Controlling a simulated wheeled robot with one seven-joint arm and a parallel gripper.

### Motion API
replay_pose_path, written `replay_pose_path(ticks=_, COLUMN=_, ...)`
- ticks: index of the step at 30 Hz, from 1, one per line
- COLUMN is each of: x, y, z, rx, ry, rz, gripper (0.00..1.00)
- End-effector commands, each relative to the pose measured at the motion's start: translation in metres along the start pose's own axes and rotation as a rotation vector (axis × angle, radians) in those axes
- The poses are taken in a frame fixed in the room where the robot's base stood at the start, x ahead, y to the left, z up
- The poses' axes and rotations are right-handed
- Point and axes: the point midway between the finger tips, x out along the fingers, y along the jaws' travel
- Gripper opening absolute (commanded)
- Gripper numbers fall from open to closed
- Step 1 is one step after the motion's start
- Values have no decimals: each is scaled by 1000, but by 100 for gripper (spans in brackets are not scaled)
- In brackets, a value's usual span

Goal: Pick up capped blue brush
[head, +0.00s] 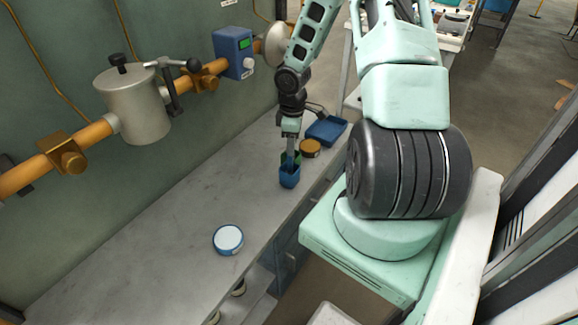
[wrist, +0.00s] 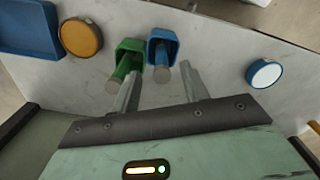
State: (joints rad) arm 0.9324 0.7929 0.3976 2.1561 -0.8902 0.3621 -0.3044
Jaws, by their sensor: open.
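The capped blue brush stands on the grey bench; in the wrist view its blue, cup-like cap (wrist: 163,37) and handle with a grey end (wrist: 162,74) show. In the head view its blue lower part (head: 289,179) shows just below my gripper (head: 291,152). My gripper is open, and in the wrist view its fingers (wrist: 160,71) appear on either side of the blue handle. I cannot tell whether they touch it. A similar green brush (wrist: 130,50) stands close on the left in the wrist view, near the left finger.
A brown round tin (head: 310,148) and a blue tray (head: 326,130) lie farther along the bench. A white, blue-rimmed round container (head: 228,239) sits nearer, with clear bench around it. An orange pipe with a grey cylinder (head: 134,104) and blue meter (head: 233,52) runs along the wall.

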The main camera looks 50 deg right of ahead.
Motion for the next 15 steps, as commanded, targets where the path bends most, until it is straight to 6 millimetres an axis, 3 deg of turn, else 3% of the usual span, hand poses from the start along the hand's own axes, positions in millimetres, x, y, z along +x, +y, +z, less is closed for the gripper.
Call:
replay_pose_path(ticks=3, x=17, y=0, z=-1, rx=-1, ry=0, rz=-1, gripper=45)
replay_pose_path(ticks=11, x=35, y=-1, z=-3, rx=-1, ry=-1, rz=-1, gripper=45)
replay_pose_path(ticks=15, x=56, y=-2, z=-8, rx=-3, ry=-2, rz=-2, gripper=45)
